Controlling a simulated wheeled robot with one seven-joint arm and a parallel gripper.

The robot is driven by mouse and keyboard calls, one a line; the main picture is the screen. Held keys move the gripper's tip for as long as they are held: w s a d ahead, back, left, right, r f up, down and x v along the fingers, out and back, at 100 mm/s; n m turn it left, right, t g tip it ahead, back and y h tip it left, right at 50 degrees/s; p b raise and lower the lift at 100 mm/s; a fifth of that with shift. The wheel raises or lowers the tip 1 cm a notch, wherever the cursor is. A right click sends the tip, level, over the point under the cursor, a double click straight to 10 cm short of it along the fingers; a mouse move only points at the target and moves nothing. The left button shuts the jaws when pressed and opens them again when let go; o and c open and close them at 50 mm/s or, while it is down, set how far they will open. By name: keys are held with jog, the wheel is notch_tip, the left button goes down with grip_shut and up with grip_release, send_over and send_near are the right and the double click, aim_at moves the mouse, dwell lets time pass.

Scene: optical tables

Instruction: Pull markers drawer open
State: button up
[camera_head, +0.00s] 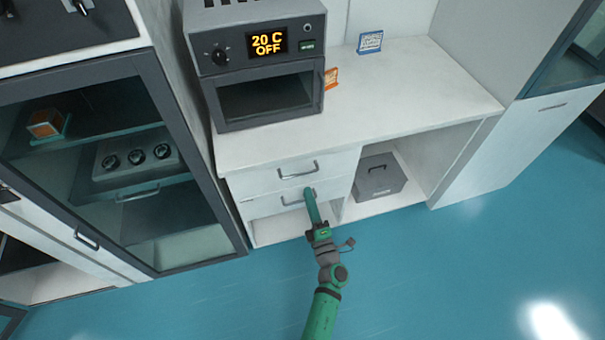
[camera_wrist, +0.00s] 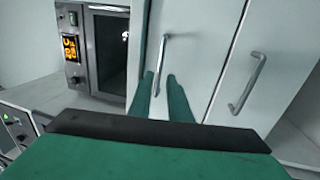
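Two white drawers sit one above the other under the counter: the upper drawer (camera_head: 262,180) and the lower drawer (camera_head: 268,208). No label tells me which holds markers. The upper handle (camera_head: 298,170) and lower handle (camera_head: 298,197) are grey bars. My green gripper (camera_head: 308,190) is in front of the drawers, overlapping the lower handle in the head view. In the wrist view, turned sideways, my gripper (camera_wrist: 160,76) has its fingers apart, lined up on either side of the upper handle (camera_wrist: 163,58). The lower handle (camera_wrist: 247,83) is off to the right. Contact cannot be told.
An oven (camera_head: 262,70) reading "20 C OFF" stands on the counter (camera_head: 430,85). A grey box (camera_head: 378,180) sits in the open bay right of the drawers. A glass-fronted cabinet (camera_head: 200,150) stands at left. The blue floor (camera_head: 430,270) in front is clear.

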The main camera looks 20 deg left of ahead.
aim_at(301, 174)
jog(key=x, duration=0.9)
jog(key=shift+s+a+r, duration=0.1)
jog(key=shift+a, duration=0.05)
grip_shut()
